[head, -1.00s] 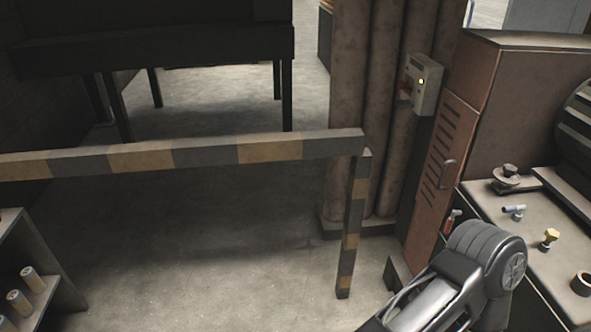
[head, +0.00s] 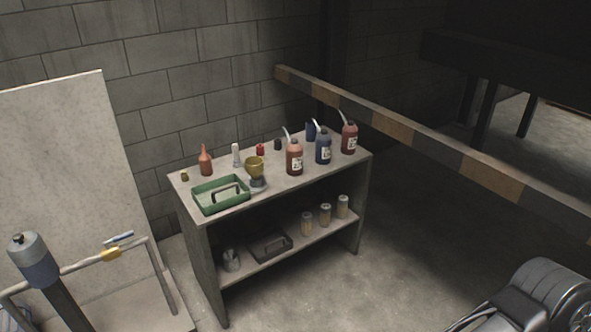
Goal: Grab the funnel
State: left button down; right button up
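A yellow-gold funnel (head: 255,165) stands on the top of a grey shelf bench (head: 319,178) against the block wall. It seems to rest on a small dark base, just behind the right end of a green tray (head: 207,208). The funnel is well ahead of me, and no gripper is near it. Part of an arm of mine shows at the bottom right, but its gripper is outside the picture. My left gripper is also not in the picture.
Red and blue bottles (head: 323,148) stand right of the funnel, and an orange bottle (head: 205,162) stands left. A striped barrier (head: 400,133) runs to the right. A pale panel (head: 62,170) and a rail (head: 85,262) are at the left. Floor in front is clear.

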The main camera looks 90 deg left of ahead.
aim_at(254, 165)
jog(key=u, duration=3.15)
jog(key=z, duration=0.5)
jog(key=i+j+z, duration=0.1)
jog(key=j+z, duration=0.3)
jog(key=i+j+z, duration=0.1)
jog(key=j+z, duration=0.85)
jog(key=j, duration=0.75)
jog(key=k+j+z, duration=0.15)
jog(key=j, duration=0.7)
